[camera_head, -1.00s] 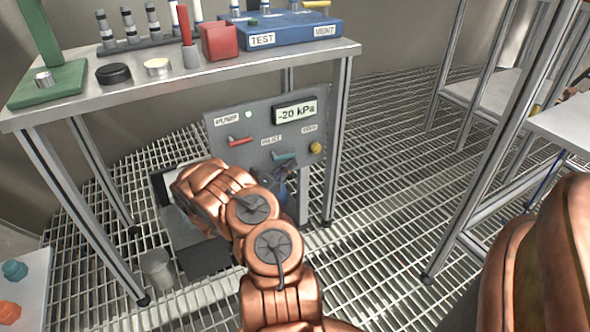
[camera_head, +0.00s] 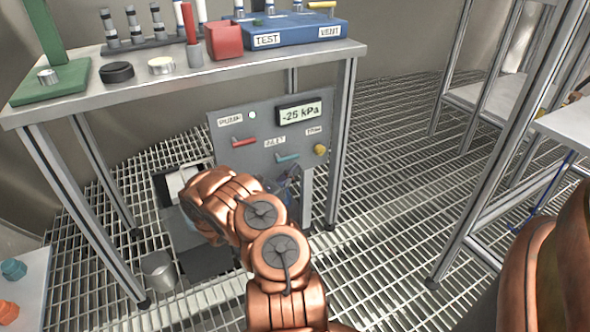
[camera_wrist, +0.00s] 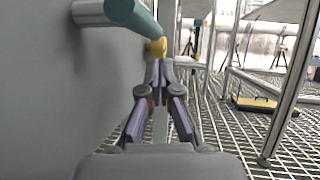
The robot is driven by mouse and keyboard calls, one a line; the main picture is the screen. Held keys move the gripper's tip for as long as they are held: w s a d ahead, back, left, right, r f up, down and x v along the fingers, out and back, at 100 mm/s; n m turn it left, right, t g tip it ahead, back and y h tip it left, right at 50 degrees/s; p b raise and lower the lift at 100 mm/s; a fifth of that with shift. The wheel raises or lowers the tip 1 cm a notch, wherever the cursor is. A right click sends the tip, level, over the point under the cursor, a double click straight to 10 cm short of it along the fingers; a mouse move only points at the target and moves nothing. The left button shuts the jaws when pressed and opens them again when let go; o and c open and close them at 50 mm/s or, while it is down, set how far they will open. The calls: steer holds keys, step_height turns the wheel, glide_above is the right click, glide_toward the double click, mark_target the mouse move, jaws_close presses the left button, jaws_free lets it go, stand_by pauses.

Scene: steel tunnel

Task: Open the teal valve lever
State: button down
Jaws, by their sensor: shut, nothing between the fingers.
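The teal valve lever (camera_head: 288,157) sticks out of the grey control panel (camera_head: 262,166), under a small label that seems to read INLET. In the head view it lies nearly level. In the wrist view the teal lever (camera_wrist: 133,15) is close, at the upper left, on a metal stem coming from the panel face. My gripper (camera_wrist: 159,66) is shut and empty, beside the panel, below and to the right of the lever in that view; I see no contact. In the head view my arm hides most of the gripper (camera_head: 285,188).
The panel also carries a red lever (camera_head: 244,142), a yellow knob (camera_head: 320,150) and a display (camera_head: 299,113) reading -25 kPa. A bench (camera_head: 130,92) stands over it. A metal cup (camera_head: 159,271) is on the grating floor. Open floor lies right of the panel.

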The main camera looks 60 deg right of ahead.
step_height(320, 180, down, 12)
steer(key=s+a+p, duration=0.1)
steer(key=a, duration=0.1)
steer(key=shift+s, duration=0.3)
stand_by(0.4)
stand_by(0.5)
